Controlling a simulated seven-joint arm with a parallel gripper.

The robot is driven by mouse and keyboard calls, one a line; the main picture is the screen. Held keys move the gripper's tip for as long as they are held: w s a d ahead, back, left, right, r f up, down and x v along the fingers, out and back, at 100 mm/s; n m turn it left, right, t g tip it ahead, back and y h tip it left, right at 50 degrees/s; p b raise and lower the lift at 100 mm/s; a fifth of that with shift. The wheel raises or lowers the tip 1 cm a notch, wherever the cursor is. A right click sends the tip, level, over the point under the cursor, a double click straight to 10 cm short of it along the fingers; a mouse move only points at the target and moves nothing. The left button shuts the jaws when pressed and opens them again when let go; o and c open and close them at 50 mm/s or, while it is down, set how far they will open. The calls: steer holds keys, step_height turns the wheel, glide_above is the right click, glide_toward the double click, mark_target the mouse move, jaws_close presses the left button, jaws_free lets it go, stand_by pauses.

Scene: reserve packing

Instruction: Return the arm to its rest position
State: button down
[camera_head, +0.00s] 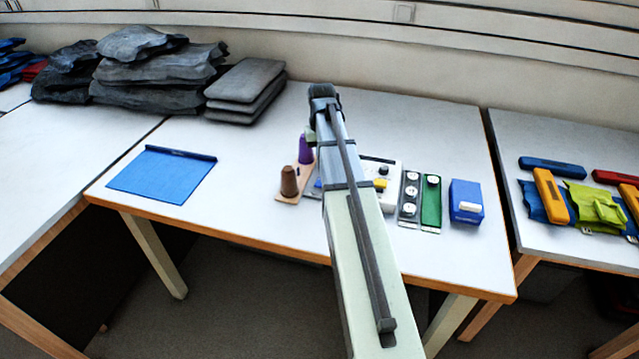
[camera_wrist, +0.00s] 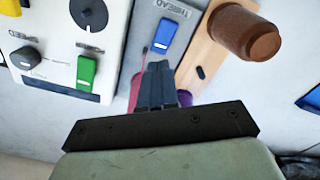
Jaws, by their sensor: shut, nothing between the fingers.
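My arm reaches up through the middle of the head view and over the white table (camera_head: 250,110). My gripper (camera_wrist: 158,72) shows in the wrist view with its fingers together and nothing between them. Below the fingers lie a panel with a blue switch (camera_wrist: 162,38) and a wooden board bearing a brown spool (camera_wrist: 243,32). A purple thing is partly hidden behind the fingers. In the head view my arm hides the gripper's fingers and part of the control panels.
A blue mat (camera_head: 160,175) lies at left. Grey folded pads (camera_head: 245,85) and dark bags (camera_head: 160,75) are stacked at the back left. A white panel (camera_head: 388,199), a green panel (camera_head: 431,203) and a blue box (camera_head: 466,201) stand right of my arm. The right back of the table is clear.

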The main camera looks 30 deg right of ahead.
steer(key=shift+r, duration=0.55)
